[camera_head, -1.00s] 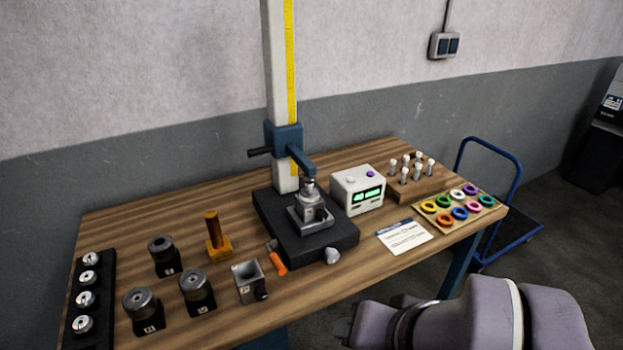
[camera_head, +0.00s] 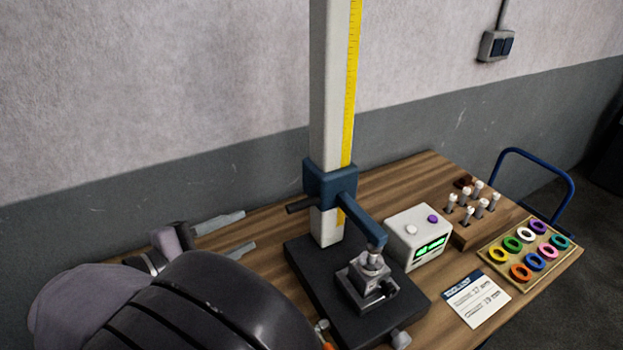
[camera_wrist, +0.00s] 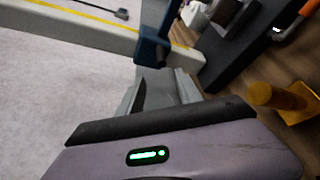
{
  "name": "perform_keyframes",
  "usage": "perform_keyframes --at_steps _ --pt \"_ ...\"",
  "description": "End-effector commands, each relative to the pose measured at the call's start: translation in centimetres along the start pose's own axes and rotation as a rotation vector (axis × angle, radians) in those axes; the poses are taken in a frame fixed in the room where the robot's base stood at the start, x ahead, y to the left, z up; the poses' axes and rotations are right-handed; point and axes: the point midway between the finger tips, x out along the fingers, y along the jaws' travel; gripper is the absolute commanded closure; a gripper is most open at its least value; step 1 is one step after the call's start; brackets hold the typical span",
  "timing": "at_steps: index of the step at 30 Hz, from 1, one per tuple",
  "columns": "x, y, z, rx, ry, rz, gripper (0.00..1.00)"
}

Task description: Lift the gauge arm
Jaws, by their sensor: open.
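The gauge arm (camera_head: 361,221) is a blue arm reaching right and forward from a blue slider block (camera_head: 329,182) on a tall white column (camera_head: 330,110) with a yellow scale. A dark handle (camera_head: 300,206) sticks out from the block's left side. The arm's tip is over a metal part (camera_head: 367,282) on the black base (camera_head: 316,271). My gripper (camera_head: 248,231) is left of the handle, its two grey fingers apart and pointing right, with nothing between them. In the wrist view the fingers (camera_wrist: 160,90) point toward the blue block (camera_wrist: 152,48), which partly hides behind them.
A white readout box (camera_head: 418,237) with a green display stands right of the base. A pin block (camera_head: 483,226), a tray of coloured rings (camera_head: 507,276) and a printed card (camera_head: 477,297) lie further right. An orange-yellow post (camera_wrist: 275,97) shows in the wrist view.

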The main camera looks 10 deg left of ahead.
Motion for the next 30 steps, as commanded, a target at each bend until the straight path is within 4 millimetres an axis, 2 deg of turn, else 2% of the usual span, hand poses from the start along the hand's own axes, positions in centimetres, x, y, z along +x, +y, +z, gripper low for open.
perform_keyframes --at_steps 12,18,23,30 --pt "10.6 -0.5 -0.1 0.002 -0.004 -0.005 0.59" --pt "14.3 -0.4 0.0 0.002 -0.003 -0.005 0.59" --pt "15.6 -0.2 0.0 0.001 -0.001 -0.004 0.59" --pt "15.8 -0.1 0.1 0.001 -0.001 -0.003 0.59"
